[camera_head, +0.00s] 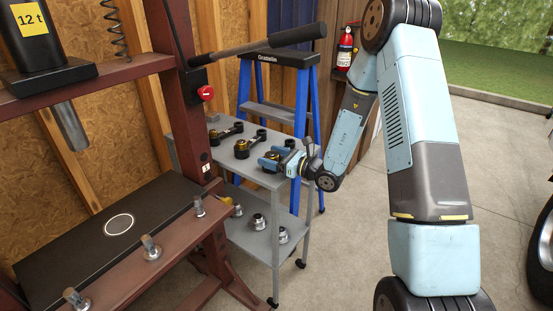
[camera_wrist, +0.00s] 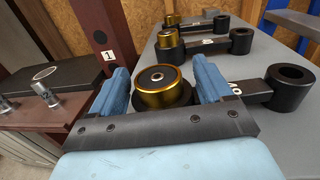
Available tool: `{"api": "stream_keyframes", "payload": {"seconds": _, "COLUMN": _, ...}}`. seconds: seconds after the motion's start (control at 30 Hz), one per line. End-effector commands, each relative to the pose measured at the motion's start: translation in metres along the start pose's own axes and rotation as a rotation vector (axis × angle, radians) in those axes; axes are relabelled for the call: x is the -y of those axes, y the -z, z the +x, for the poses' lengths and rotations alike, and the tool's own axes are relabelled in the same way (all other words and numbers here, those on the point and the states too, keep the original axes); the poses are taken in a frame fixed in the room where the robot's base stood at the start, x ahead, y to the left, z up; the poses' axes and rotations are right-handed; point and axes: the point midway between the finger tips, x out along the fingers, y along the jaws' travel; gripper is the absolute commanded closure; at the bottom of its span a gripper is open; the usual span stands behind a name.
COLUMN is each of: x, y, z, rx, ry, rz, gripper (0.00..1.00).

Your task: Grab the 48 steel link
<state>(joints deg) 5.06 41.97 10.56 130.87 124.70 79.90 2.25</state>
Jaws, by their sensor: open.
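The nearest link in the wrist view is a dark bar (camera_wrist: 257,87) with a gold-centred bushing (camera_wrist: 160,84) at its left end and an open black ring (camera_wrist: 291,86) at its right end. White marking on the bar is partly hidden by the right finger, so I cannot read it fully as 48. My gripper (camera_wrist: 162,70) is open, its blue fingers on either side of the gold bushing. Contact is not clear. In the head view my gripper (camera_head: 271,160) is low over the near part of the grey cart's top.
Two similar links lie farther back on the cart (camera_wrist: 224,138), a middle one (camera_wrist: 208,45) and a far one (camera_wrist: 196,21). The red press frame (camera_head: 182,75) stands close on the left. A blue stepladder (camera_head: 301,100) stands behind the cart. Metal parts (camera_head: 258,222) sit on the lower shelf.

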Motion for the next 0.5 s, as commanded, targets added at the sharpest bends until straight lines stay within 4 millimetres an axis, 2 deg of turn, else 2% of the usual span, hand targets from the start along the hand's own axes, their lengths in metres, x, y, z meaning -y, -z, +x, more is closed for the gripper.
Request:
{"api": "stream_keyframes", "payload": {"seconds": 0.23, "x": 0.0, "y": 0.0001, "z": 0.0032, "rx": 0.0, "ry": 0.001, "rz": 0.0, "gripper": 0.21}}
{"api": "stream_keyframes", "payload": {"seconds": 0.5, "x": 0.0003, "y": 0.0008, "z": 0.0027, "rx": -0.002, "ry": 0.001, "rz": 0.0, "gripper": 0.47}}
